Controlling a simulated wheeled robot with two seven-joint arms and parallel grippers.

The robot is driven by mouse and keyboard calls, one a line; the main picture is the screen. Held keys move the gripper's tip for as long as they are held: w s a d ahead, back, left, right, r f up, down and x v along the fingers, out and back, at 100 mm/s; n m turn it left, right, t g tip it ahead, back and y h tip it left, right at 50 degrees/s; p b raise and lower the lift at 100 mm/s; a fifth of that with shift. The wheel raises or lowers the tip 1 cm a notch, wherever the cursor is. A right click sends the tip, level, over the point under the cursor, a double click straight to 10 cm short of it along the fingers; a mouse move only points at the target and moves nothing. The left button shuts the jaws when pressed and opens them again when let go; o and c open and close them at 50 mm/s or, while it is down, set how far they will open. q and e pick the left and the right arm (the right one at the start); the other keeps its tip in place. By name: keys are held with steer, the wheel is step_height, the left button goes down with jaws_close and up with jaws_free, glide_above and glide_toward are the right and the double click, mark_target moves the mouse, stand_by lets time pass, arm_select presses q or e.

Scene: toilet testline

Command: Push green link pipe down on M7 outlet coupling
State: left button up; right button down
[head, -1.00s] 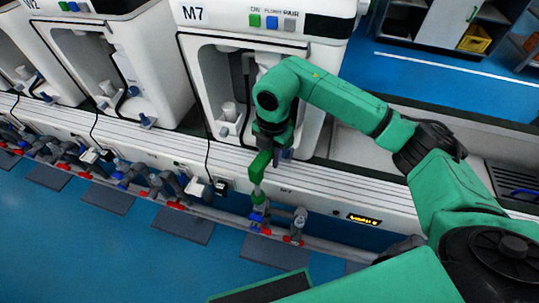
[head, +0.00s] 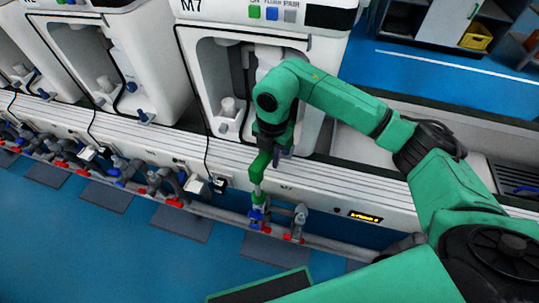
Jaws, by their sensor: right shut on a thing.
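The green link pipe (head: 261,166) hangs below my right gripper (head: 272,146), which is shut on its upper part in front of the M7 station (head: 292,38). The pipe's lower part (head: 257,200) reaches down to blue and red fittings (head: 257,215) on the grey floor pipe. The M7 outlet coupling is not clearly told apart from these small fittings. Whether the pipe is fully seated there is too small to tell. My right arm comes in from the right and hides part of the station. My left gripper is not in view.
A grey valve fitting (head: 299,222) with a red part stands just right of the pipe's lower end. A white ledge (head: 330,192) runs along the front of the stations. Several similar fittings line the floor pipe at left. The blue floor (head: 120,255) in front is mostly open.

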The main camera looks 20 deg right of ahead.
steer(key=shift+f+b, duration=0.4)
steer(key=shift+f, duration=0.2)
steer(key=c, duration=0.5)
jaws_free()
steer(key=r, duration=0.5)
steer(key=r+p, duration=0.1)
steer(key=r, duration=0.8)
steer(key=shift+s+d+r, duration=0.3)
